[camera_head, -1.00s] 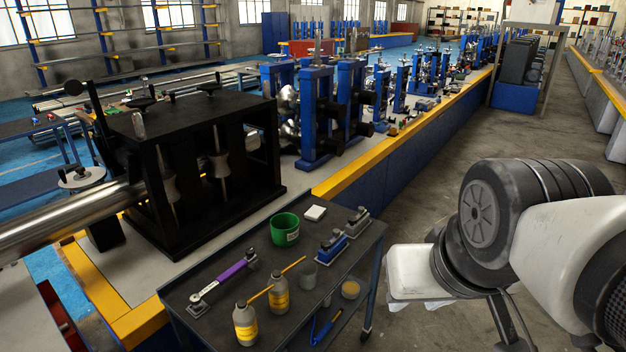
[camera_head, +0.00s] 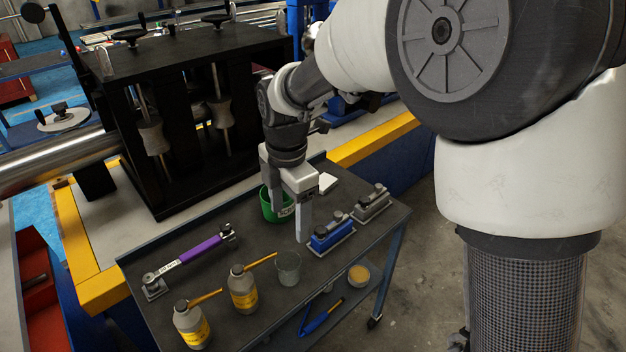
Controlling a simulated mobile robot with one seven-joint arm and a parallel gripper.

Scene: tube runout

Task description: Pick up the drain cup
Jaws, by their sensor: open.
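Two cups stand on the dark cart top, and I cannot tell which one is the drain cup. A green cup (camera_head: 267,212) with a pale label stands near the cart's back edge. A small grey translucent cup (camera_head: 288,270) stands nearer, right of the bottles. My gripper (camera_head: 289,224) points down over the cart with its fingers apart. In the picture, one finger overlaps the green cup and the other is to its right. Part of the green cup is hidden behind the gripper. I cannot tell whether a finger touches it or is around it.
Two yellow-labelled bottles (camera_head: 243,291) with yellow spouts stand left of the translucent cup. A purple-handled tool (camera_head: 198,249) lies at left. A blue clamp-like block (camera_head: 331,234) and a grey one (camera_head: 371,204) sit at right. A black roller stand (camera_head: 185,100) rises behind the cart.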

